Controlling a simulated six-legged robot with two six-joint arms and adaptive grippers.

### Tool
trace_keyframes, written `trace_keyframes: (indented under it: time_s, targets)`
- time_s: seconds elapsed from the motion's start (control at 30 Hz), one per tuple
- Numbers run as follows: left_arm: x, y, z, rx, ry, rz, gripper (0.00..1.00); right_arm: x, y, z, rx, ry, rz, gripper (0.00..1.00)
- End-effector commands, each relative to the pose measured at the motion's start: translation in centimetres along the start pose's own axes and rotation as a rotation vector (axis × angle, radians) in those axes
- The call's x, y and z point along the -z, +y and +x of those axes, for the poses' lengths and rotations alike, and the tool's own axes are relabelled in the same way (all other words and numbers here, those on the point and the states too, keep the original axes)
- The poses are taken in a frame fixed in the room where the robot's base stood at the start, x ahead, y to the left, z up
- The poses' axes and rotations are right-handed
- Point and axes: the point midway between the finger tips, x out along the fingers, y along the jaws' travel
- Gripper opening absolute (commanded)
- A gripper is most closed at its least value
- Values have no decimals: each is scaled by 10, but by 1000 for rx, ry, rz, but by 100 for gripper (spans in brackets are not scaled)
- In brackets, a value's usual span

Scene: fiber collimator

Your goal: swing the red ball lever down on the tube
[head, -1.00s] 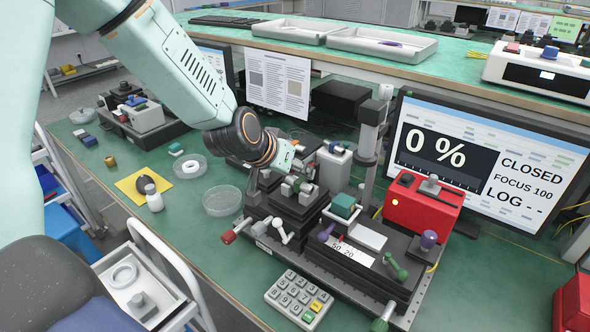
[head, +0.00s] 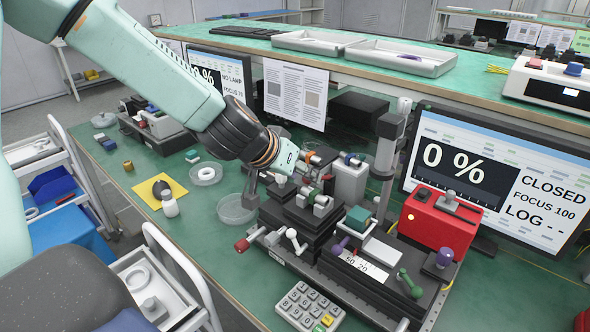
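My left arm reaches in from the upper left. Its gripper (head: 272,180) is over the left part of the black stage assembly (head: 285,262), and its dark fingers are partly lost against the dark parts. Whether it is open or shut is unclear. A red-ended handle (head: 241,246) sticks out at the assembly's front left, below the gripper and apart from it; I cannot tell if this is the red ball lever. Small metal and coloured parts (head: 320,200) crowd just right of the gripper, so the tube cannot be made out for certain. My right gripper is not in view.
A red box (head: 440,220) and a monitor (head: 465,165) reading 0 % and CLOSED stand to the right. A glass dish (head: 238,208) is close on the left, a keypad (head: 309,307) in front.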

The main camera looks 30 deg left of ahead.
Motion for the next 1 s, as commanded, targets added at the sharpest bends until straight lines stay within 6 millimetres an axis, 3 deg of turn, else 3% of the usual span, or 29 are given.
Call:
trace_keyframes:
  time_s: [0.33,0.77,0.83,0.93,1.0]
  targets:
    - [0,0,-19,0,2,-3,44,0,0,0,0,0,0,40]
    - [-1,0,-22,-1,-2,1,44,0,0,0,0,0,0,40]
    - [0,1,-23,-1,-1,2,39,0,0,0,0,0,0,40]
    - [15,0,-30,-10,31,-20,31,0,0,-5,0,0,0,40]
    - [47,-10,-34,-15,102,-10,25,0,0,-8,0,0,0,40]
